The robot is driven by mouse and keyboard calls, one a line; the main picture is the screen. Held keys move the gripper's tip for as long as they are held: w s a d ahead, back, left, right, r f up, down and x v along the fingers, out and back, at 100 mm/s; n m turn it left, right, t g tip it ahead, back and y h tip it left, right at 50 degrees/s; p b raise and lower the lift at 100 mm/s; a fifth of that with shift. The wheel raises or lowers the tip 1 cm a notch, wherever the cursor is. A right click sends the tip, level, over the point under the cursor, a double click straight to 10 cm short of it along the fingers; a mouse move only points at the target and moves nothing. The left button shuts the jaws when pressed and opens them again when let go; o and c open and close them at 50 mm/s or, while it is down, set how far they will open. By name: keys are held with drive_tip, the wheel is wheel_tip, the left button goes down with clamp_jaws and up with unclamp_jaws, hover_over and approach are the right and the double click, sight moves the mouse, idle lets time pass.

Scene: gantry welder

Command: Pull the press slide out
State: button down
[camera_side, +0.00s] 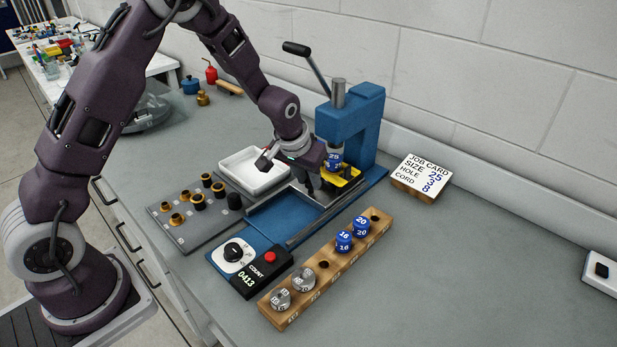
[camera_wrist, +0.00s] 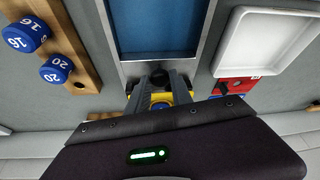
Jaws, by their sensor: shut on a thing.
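The blue press (camera_side: 362,125) stands at the back of the bench, with a rail track (camera_side: 285,215) running out from it toward the front left. The yellow press slide (camera_side: 350,178) sits at the press end of the track, under a blue die marked 25 (camera_side: 334,158). My gripper (camera_side: 310,186) is low over the track and shut on the slide's black knob (camera_wrist: 160,77). In the wrist view, yellow parts of the slide (camera_wrist: 184,96) show between and beside my fingers. The wrist housing hides the rest of the slide.
A white tray (camera_side: 255,184) and a rack of brass-coloured parts (camera_side: 176,219) lie left of the track. A wooden block with blue and metal dies (camera_side: 325,263) lies right of it. The counter box (camera_side: 262,272) stands near the track's front. The track bed is empty.

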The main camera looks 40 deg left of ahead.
drive_tip(key=s, duration=1.3)
drive_tip(key=shift+s, duration=0.25)
drive_tip(key=c, duration=1.2)
unclamp_jaws()
drive_tip(key=shift+o, duration=0.3)
drive_tip(key=shift+r, duration=0.1)
drive_tip(key=v, duration=0.6)
drive_tip(key=shift+s+r, duration=0.25)
drive_tip(key=shift+r, duration=0.1)
